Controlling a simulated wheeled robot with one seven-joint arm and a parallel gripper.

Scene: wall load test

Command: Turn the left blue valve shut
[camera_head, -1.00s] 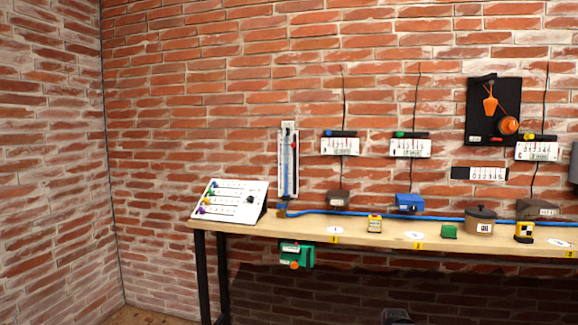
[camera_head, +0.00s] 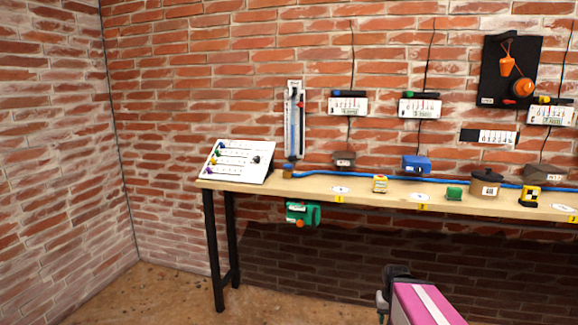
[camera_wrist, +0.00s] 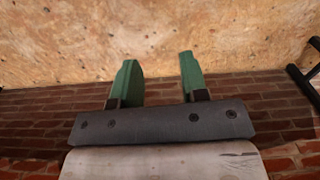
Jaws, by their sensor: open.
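No part is clearly readable as a valve. A small blue and brown fitting (camera_head: 288,172) sits at the left end of the blue hose (camera_head: 340,175) along the back of the bench, below a wall gauge (camera_head: 294,125) with a blue column; its handle is too small to make out. My gripper shows in the wrist view (camera_wrist: 158,62) with two green fingers apart and nothing between them. It faces tan floor and brick wall, away from the bench top. In the head view my pink arm is low at the right of centre, in front of the bench.
A green device (camera_head: 302,214) hangs below the front edge. Floor (camera_head: 170,295) at the left is clear.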

